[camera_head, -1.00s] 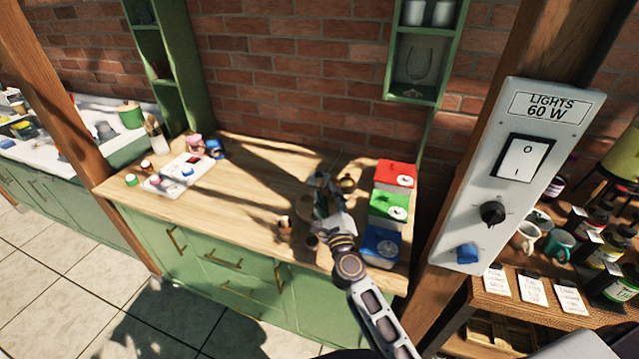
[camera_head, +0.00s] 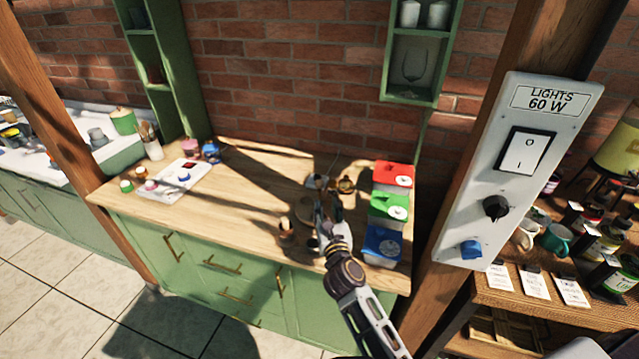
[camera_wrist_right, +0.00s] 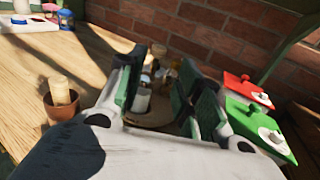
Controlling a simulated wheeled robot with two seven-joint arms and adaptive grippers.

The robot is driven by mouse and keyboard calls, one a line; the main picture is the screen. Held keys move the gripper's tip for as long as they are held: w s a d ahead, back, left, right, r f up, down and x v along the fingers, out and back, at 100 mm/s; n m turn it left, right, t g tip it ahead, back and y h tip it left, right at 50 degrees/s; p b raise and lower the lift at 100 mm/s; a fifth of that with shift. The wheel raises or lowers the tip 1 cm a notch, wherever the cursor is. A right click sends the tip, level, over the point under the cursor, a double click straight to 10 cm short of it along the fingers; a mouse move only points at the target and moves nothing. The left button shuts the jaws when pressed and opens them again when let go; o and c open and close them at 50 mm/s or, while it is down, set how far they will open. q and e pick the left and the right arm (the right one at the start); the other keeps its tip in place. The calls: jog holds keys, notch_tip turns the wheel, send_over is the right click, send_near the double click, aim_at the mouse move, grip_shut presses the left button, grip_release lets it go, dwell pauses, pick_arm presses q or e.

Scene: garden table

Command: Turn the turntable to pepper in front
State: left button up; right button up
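The turntable is a round wooden disc (camera_head: 303,209) on the wooden counter, partly hidden by my right gripper (camera_head: 324,217). In the right wrist view the disc (camera_wrist_right: 166,124) shows between the fingers. My right gripper (camera_wrist_right: 160,92) is open, its dark green finger pads apart over the disc. A small pale container (camera_wrist_right: 141,99) stands on the disc between the pads. Small brownish items behind it are partly hidden. I cannot tell which item is the pepper. My left gripper is not in view.
Red (camera_head: 393,174), green (camera_head: 388,208) and blue (camera_head: 383,246) boxes stand right of the turntable. A small brown pot (camera_head: 286,230) stands to its left. A white tray (camera_head: 172,190) lies farther left. The counter between tray and turntable is clear.

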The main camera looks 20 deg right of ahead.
aim_at(320, 185)
jog(key=shift+w, duration=0.2)
jog(key=shift+w+d, duration=0.3)
jog(key=shift+w, duration=1.9)
jog(key=shift+w+d, duration=0.3)
jog(key=shift+w, duration=1.95)
jog(key=shift+w+d, duration=0.3)
jog(key=shift+w, duration=1.9)
grip_shut()
